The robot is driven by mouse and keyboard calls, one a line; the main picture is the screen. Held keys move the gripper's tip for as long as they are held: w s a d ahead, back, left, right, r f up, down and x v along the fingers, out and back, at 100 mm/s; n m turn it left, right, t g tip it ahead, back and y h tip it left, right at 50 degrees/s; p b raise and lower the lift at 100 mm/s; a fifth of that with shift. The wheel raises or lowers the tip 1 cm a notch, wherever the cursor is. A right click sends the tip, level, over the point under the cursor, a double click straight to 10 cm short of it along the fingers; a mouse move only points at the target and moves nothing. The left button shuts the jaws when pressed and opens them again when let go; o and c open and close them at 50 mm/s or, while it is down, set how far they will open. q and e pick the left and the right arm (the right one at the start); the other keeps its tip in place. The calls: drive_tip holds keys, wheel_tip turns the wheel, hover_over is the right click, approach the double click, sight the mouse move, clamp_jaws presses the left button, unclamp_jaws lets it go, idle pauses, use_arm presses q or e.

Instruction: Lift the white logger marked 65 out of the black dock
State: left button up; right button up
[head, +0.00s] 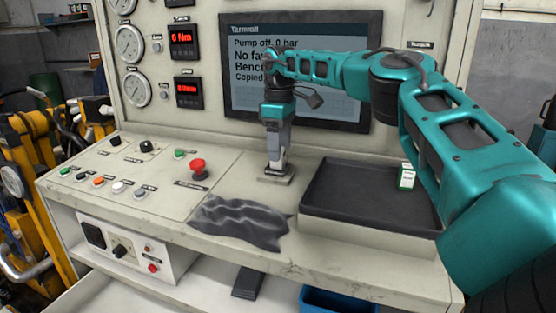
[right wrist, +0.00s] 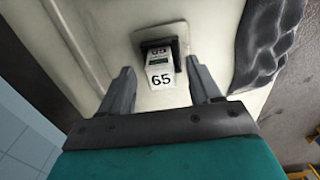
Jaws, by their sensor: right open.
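The white logger marked 65 (right wrist: 160,76) stands in the small black dock (right wrist: 148,46) in the right wrist view. In the head view the dock (head: 276,179) sits on the bench below the screen, and the logger is mostly hidden by my gripper. My right gripper (head: 276,158) points down just over the dock. In the right wrist view its two fingers (right wrist: 163,84) are open, one on each side of the logger, with gaps between. My left gripper is not in view.
A black tray (head: 340,207) right of the dock holds a green and white box (head: 407,177). A crumpled dark cloth (head: 240,222) lies in front. A red stop button (head: 198,166) and several switches are to the left. The screen (head: 240,75) stands close behind.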

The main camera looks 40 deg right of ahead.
drive_tip(key=shift+f, duration=0.8)
drive_tip(key=shift+c, duration=0.3)
drive_tip(key=c, duration=1.1)
